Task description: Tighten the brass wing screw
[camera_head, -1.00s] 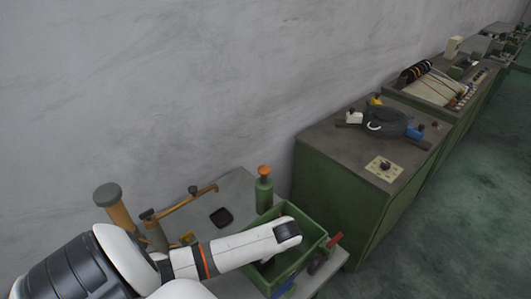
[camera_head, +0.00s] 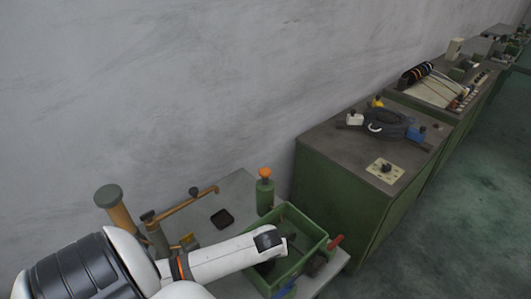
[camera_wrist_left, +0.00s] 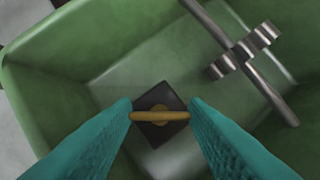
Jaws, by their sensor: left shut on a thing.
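The brass wing screw (camera_wrist_left: 160,116) shows in the left wrist view as a yellow wing lying crosswise, over a dark square block (camera_wrist_left: 163,97) inside the green bin (camera_wrist_left: 60,62). My left gripper (camera_wrist_left: 161,106) has its two teal fingers shut on the ends of the wing, one at each side. In the head view my left arm reaches from the left over the green bin (camera_head: 317,233); its fingers and the screw are hidden there. How far the screw is turned in cannot be told. My right gripper is in no view.
A metal rod with a toothed piece (camera_wrist_left: 245,52) crosses the bin beside the screw. On the bench stand a green bottle with an orange cap (camera_head: 265,190), an orange-brown post (camera_head: 115,210) and a black dish (camera_head: 222,218). A green cabinet (camera_head: 345,185) stands to the right.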

